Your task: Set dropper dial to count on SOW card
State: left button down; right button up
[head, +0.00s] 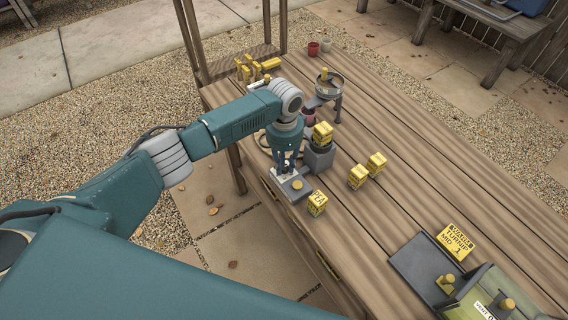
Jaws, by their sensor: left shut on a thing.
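My left gripper (284,168) points down at the bench's near edge, its fingers closed on a small part of a low grey unit (303,194). The part looks like a dial, but the fingers hide most of it and its setting cannot be read. A brass knob (297,184) sits on the same unit, just right of the fingers. A yellow card (456,242) with dark print stands at the lower right; it seems to read TURNIP, MID and 1. My right gripper is not in view.
A metal-bowled device (328,88) and yellow pegs (247,70) are farther back. A dark tray (418,265) lies lower right. The bench's right middle is clear.

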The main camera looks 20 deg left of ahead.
aim_at(286, 167)
pick_arm(q)
jog(key=m, duration=0.5)
jog(key=shift+d+r, duration=0.1)
jog(key=shift+d, duration=0.15)
jog(key=m, duration=0.5)
jog(key=shift+d+m, duration=0.1)
jog(key=shift+m, duration=0.3)
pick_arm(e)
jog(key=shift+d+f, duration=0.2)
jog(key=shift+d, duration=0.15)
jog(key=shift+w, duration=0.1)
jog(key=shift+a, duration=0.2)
pick_arm(q)
jog(key=c, duration=1.5)
grip_release()
jog(key=shift+s+d, duration=0.1)
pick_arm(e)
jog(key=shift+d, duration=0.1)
pick_arm(q)
notch_tip(286, 167, up, 12)
